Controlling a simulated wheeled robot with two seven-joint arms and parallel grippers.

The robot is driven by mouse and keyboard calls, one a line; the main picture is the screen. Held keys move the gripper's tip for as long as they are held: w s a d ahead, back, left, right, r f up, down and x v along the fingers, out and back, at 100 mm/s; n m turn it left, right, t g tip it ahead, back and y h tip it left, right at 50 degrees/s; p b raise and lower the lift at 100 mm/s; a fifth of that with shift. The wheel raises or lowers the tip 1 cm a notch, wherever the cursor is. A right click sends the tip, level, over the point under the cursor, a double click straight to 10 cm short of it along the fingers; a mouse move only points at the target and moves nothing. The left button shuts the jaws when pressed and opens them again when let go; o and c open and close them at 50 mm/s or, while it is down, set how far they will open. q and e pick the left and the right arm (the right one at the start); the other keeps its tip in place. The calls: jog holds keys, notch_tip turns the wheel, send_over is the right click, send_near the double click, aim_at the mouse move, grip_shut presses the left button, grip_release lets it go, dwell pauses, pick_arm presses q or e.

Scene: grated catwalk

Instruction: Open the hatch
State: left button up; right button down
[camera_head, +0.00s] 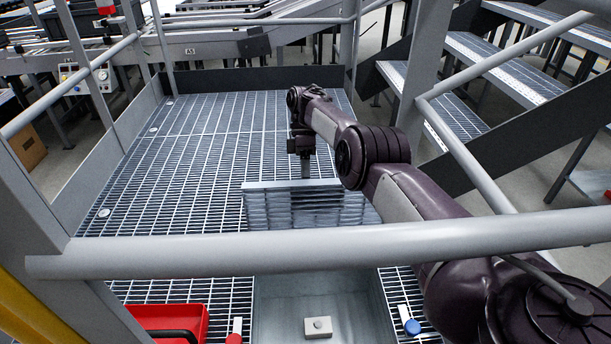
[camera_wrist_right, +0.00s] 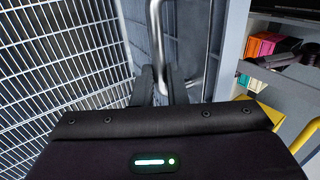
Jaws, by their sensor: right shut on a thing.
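The hatch (camera_head: 270,206) is a grated metal panel, raised and tilted up from the catwalk floor. In front of it is a rectangular opening (camera_head: 275,295) with smooth grey walls and a small pale block (camera_head: 318,327) inside. The exact grip is partly hidden behind the gripper body. My left gripper is not in view.
Stairs (camera_head: 480,60) rise at right. The grating (camera_head: 190,150) behind is clear.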

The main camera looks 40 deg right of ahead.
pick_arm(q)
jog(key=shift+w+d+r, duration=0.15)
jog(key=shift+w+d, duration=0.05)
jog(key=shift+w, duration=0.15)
pick_arm(e)
jog(key=shift+s+f, duration=0.1)
jog(key=shift+f, duration=0.45)
jog(key=c, duration=1.8)
grip_release()
jog(key=shift+c, duration=0.2)
jog(key=o, duration=0.4)
jog(key=shift+w+d+f, duration=0.1)
jog(key=shift+w, duration=0.1)
jog(key=shift+r, duration=0.25)
